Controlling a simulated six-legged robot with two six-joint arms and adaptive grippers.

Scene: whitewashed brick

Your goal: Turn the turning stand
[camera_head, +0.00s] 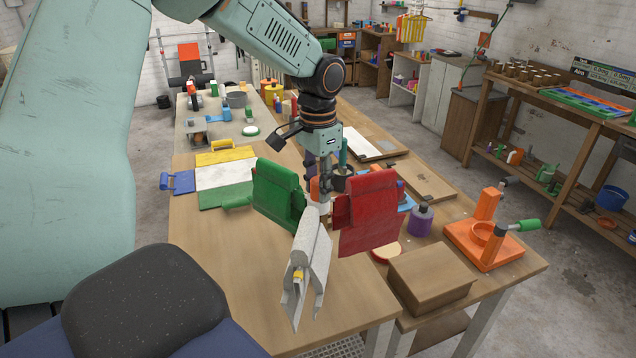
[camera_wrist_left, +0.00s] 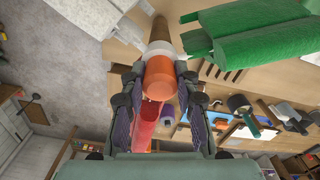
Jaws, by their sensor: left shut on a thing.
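The turning stand has an orange knob (camera_head: 314,187) at its centre. Around it hang a green cloth-like piece (camera_head: 278,190), a red one (camera_head: 370,212) and a white one (camera_head: 308,262) with a small yellow part. My left gripper (camera_head: 322,188) points down at the top of the stand and is shut on the orange knob. In the left wrist view the orange knob (camera_wrist_left: 160,77) sits between the two fingers, with the green piece (camera_wrist_left: 265,42) at upper right, the white piece (camera_wrist_left: 92,14) at upper left and red below. My right gripper is not in view.
The stand is over a wooden table (camera_head: 220,280). A brown box (camera_head: 430,278) and an orange fixture with a green handle (camera_head: 485,240) stand to the right. A purple bottle (camera_head: 420,220) is close behind the red piece. The table's front left is clear.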

